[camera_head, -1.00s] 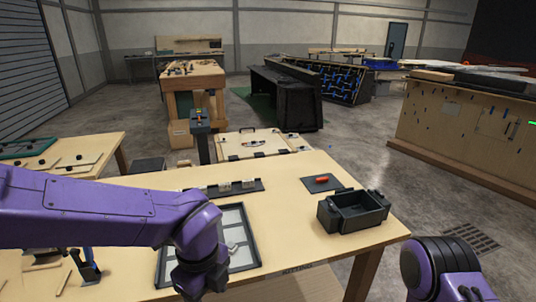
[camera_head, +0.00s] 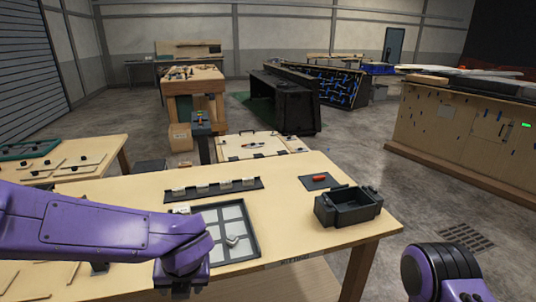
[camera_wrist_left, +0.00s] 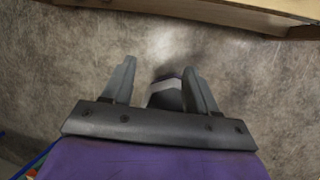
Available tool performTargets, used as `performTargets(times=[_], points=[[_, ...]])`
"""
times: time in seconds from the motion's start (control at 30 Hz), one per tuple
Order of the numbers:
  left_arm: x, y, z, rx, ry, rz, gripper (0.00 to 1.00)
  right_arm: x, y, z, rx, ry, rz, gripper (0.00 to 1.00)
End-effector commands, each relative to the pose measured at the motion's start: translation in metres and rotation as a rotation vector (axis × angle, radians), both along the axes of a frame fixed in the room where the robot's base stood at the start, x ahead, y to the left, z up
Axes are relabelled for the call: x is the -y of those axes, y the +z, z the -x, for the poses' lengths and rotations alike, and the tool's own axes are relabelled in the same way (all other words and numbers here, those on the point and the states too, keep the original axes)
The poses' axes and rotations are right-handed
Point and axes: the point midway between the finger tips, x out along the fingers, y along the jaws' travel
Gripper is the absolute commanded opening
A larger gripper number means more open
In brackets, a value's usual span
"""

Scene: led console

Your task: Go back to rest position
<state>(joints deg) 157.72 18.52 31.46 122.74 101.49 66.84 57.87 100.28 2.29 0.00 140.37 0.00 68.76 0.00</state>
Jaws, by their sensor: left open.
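My left arm comes in from the left in the head view, with its purple wrist over the near edge of the wooden table (camera_head: 300,222). In the left wrist view my left gripper (camera_wrist_left: 160,68) is open, its two fingers apart with bare concrete floor (camera_wrist_left: 60,70) behind them. A dark block with a pale band (camera_wrist_left: 166,95) shows between the fingers, farther away; I cannot tell what it is. The table's wooden edge (camera_wrist_left: 225,14) crosses the top of that view. My right arm shows only as a purple link at lower right; its gripper is out of view.
A dark-framed panel (camera_head: 256,250) lies near the left wrist with a small pale piece on it. Behind it is a dark strip (camera_head: 212,190) with several pale blocks. A black bin (camera_head: 347,206) and a mat (camera_head: 313,182) with a red piece (camera_head: 319,178) are at right.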

Motion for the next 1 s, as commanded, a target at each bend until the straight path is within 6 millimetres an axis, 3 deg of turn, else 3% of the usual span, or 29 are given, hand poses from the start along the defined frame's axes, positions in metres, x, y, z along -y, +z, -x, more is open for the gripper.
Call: performTargets(times=[0.17, 0.27, 0.37, 0.47, 0.5, 0.6, 0.7, 0.8, 1.0], points=[[-0.046, -0.034, -0.017, -0.052, -0.444, -0.332, 0.58, 0.000, -0.001, 0.000, 0.000, 0.000, 0.000, 0.00], [-0.074, -0.070, -0.022, -0.164, -0.817, -0.588, 0.58, 0.000, -0.002, 0.000, 0.000, 0.000, 0.000, 0.00], [-0.096, -0.125, -0.012, -0.341, -1.295, -0.843, 0.58, 0.000, -0.003, 0.000, 0.000, 0.000, 0.000, 0.00], [-0.104, -0.193, 0.027, -0.516, -1.816, -1.008, 0.58, 0.000, -0.004, 0.000, 0.000, 0.000, 0.000, 0.00], [-0.106, -0.221, 0.052, -0.568, -2.016, -1.030, 0.58, 0.000, -0.005, 0.000, 0.000, 0.000, 0.000, 0.00], [-0.109, -0.271, 0.117, -0.629, -2.353, -0.978, 0.58, 0.000, -0.006, 0.000, 0.000, 0.000, 0.000, 0.00], [-0.120, -0.299, 0.174, -0.691, -2.500, -0.857, 0.58, 0.000, -0.006, 0.000, 0.000, 0.000, 0.000, 0.00], [-0.127, -0.314, 0.210, -0.748, -2.553, -0.765, 0.58, 0.000, -0.007, 0.000, 0.000, 0.000, 0.000, 0.00], [-0.127, -0.314, 0.210, -0.748, -2.553, -0.765, 0.58, 0.000, -0.007, 0.000, 0.000, 0.000, 0.000, 0.00]])
